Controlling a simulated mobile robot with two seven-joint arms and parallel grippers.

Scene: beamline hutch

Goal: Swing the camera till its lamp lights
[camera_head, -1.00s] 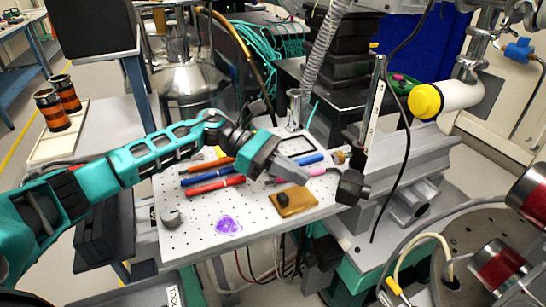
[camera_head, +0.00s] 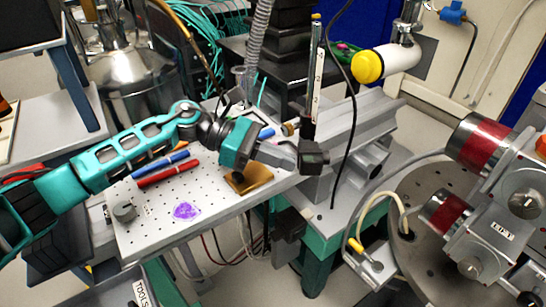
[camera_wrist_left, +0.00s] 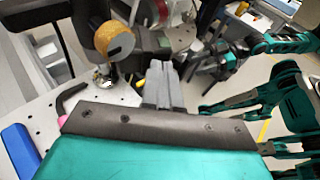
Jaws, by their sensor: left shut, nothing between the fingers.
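My left gripper (camera_head: 285,158) reaches over the perforated board from the left, its fingers together and empty. Its tips are close beside a dark block (camera_head: 313,157) at the foot of an upright post (camera_head: 316,85). I cannot tell if they touch. The block may be the camera; no lit lamp shows on it. In the left wrist view the shut grey fingers (camera_wrist_left: 162,85) point away, beside a dark cylinder with a round tan end (camera_wrist_left: 115,40).
The perforated board (camera_head: 150,228) carries blue and red pens (camera_head: 168,173), a purple patch (camera_head: 186,210), a grey knob (camera_head: 124,212) and a tan pad (camera_head: 250,180). A white cylinder with a yellow cap (camera_head: 368,67) stands out at upper right.

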